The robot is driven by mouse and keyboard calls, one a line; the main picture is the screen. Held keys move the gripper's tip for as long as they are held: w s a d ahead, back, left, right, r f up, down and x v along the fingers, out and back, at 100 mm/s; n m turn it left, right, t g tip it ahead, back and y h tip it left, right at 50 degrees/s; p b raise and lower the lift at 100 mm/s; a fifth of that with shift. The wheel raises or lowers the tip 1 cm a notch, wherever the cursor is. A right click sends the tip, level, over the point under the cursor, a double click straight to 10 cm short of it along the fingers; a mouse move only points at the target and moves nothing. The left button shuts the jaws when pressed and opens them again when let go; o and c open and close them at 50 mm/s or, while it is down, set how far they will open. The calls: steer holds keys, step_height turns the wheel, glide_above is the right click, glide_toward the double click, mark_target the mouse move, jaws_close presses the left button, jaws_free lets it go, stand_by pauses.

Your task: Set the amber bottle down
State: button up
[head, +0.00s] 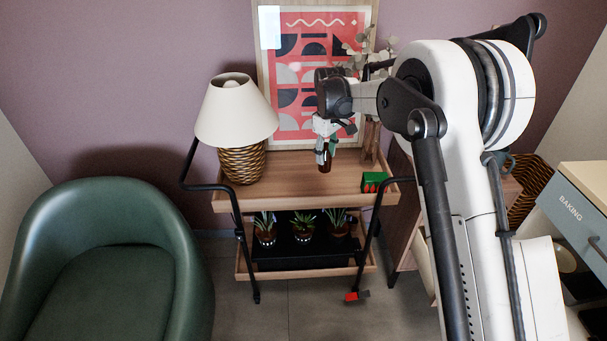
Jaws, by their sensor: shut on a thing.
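The amber bottle (325,161) is small and dark brown and hangs upright below my gripper (325,150). My gripper is shut on it, and the fingers hide its upper part. The bottle is over the wooden top of the trolley (289,178), between the lamp and a small green and red box. From this view I cannot tell whether its base touches the wood.
A lamp (236,112) with a woven base stands at the left of the trolley top. The green and red box (374,182) lies at the right front. A framed red print (300,105) leans behind. Potted plants (304,228) fill the lower shelf. A green armchair (105,265) stands left.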

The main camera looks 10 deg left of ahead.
steer(key=shift+w+d+f+b, duration=0.3)
steer(key=shift+w+d+f, duration=1.05)
steer(key=shift+f, duration=0.5)
steer(key=shift+w+d+f+b, duration=0.25)
steer(key=shift+w+d+f, duration=1.1)
steer(key=shift+f, duration=0.45)
steer(key=shift+w+d+f+b, duration=0.3)
steer(key=shift+w+d+f, duration=0.85)
steer(key=shift+w+f, duration=0.55)
steer(key=shift+s+f, duration=0.15)
steer(key=shift+s, duration=0.05)
steer(key=shift+f, duration=0.15)
steer(key=o, duration=1.3)
steer(key=shift+c, duration=0.2)
